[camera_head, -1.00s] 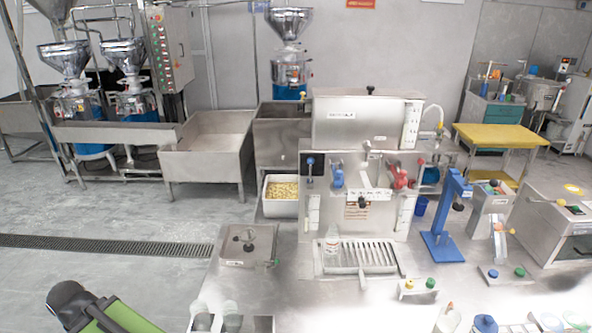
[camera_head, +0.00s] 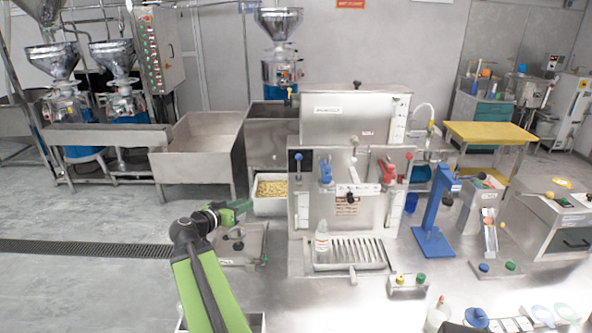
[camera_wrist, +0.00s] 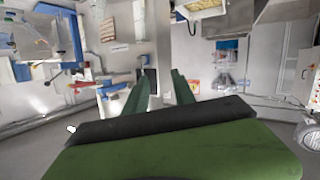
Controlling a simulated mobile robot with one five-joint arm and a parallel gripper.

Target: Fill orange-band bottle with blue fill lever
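The blue lever (camera_head: 326,172) sits on the steel machine's front panel (camera_head: 314,216), above the bottle. A red lever (camera_head: 387,172) is to its right. My gripper (camera_head: 243,207) is left of the panel, pointing right, apart from bottle and levers. In the wrist view its two green fingers (camera_wrist: 160,88) are spread with nothing held between them.
A blue stand (camera_head: 434,215) rises right of the tray. A steel lidded box (camera_head: 238,246) lies below my gripper. A white bin of beans (camera_head: 271,207) is behind it.

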